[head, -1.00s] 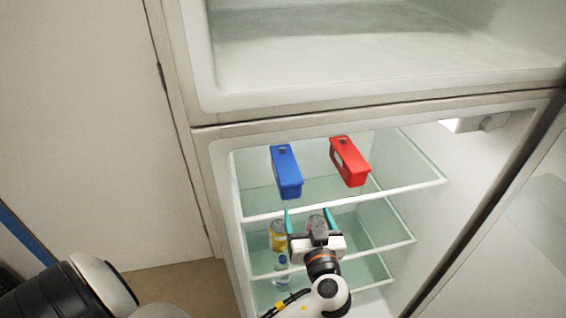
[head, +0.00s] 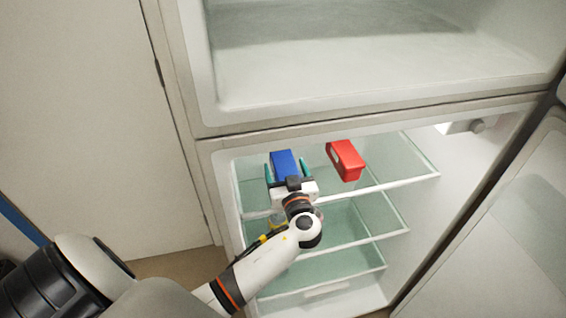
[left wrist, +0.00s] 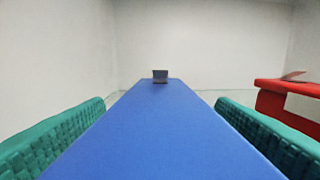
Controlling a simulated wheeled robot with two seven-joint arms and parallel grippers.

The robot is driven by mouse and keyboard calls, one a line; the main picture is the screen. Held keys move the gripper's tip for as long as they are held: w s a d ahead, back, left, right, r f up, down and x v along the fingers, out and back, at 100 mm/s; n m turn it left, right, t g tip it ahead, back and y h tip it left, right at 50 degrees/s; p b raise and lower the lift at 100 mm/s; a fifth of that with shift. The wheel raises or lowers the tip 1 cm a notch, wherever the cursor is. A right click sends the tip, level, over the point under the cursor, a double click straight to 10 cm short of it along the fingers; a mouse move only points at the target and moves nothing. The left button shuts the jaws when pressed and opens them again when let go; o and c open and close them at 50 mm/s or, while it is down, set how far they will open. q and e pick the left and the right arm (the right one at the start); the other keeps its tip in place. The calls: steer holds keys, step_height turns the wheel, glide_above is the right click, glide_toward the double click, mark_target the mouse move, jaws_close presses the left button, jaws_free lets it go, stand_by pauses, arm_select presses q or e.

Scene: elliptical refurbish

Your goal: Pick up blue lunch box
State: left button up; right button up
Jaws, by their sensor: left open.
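The blue lunch box (head: 284,163) stands on the top glass shelf of the open fridge, at the left. My left gripper (head: 284,172) is at this shelf, open, with one teal finger on each side of the box. In the left wrist view the box's long blue top (left wrist: 160,125) runs away between the two teal fingers (left wrist: 160,133), with a gap visible at least at their far ends. A small grey piece (left wrist: 160,76) shows at the far end of the box. My right gripper does not show.
A red box (head: 346,160) stands to the right on the same glass shelf (head: 400,177); it also shows at the right of the left wrist view (left wrist: 290,98). Lower shelves are below. The fridge side wall is close on the left, and the open door (head: 500,210) is at the right.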

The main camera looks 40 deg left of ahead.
arm_select(q)
steer(key=shift+w+a, duration=0.2)
steer(key=c, duration=1.1)
steer(key=shift+c, duration=1.3)
steer(key=shift+r, duration=0.15)
